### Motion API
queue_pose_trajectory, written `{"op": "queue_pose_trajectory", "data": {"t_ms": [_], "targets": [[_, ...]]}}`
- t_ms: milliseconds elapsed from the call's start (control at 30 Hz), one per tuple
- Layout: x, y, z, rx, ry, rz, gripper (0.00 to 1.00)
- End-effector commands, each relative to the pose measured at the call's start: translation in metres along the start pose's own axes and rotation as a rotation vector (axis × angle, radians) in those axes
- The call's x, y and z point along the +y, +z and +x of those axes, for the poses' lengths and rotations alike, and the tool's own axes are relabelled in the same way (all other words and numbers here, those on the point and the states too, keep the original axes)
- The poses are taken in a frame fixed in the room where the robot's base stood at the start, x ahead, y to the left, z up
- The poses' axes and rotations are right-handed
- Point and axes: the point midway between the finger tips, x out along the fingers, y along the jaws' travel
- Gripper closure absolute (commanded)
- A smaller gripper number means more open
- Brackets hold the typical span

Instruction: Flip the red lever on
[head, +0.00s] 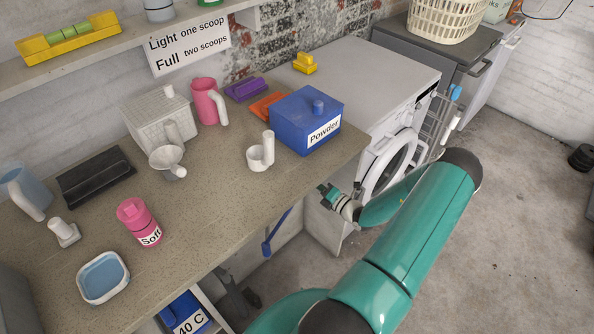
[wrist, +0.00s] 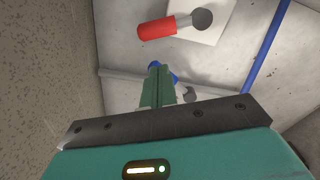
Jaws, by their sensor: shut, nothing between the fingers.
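The red lever (wrist: 158,28) shows at the top of the wrist view. Its red grip points left in the picture, and a grey rod joins it to a dark round pivot on a pale square plate (wrist: 212,36). I cannot make out the lever in the head view. My gripper (wrist: 158,78) is shut and empty, its fingers apart from the lever and below it in the wrist picture. In the head view my gripper (head: 326,192) is just beyond the counter's front edge, near the white washing machine.
The counter (head: 210,230) holds a blue Powder box (head: 300,128), a white scoop cup (head: 260,155) and a pink bottle (head: 139,225). A blue handle (head: 270,245) hangs below its edge. The washing machine's round door (head: 388,165) is close to my arm. Open floor lies right.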

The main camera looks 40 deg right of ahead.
Motion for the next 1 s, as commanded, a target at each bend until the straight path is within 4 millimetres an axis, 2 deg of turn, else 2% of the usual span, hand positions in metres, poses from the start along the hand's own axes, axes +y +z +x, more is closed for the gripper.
{"op": "queue_pose_trajectory", "data": {"t_ms": [167,500,600,767,1000], "targets": [[0.000,0.000,0.017,0.001,0.002,-0.001,1.00],[0.000,-0.001,0.080,0.002,0.003,-0.001,1.00],[0.000,-0.001,0.093,0.003,0.001,-0.001,1.00],[0.000,-0.001,0.103,0.002,0.001,-0.001,1.00],[0.000,-0.001,0.104,0.002,0.001,-0.001,1.00]]}}
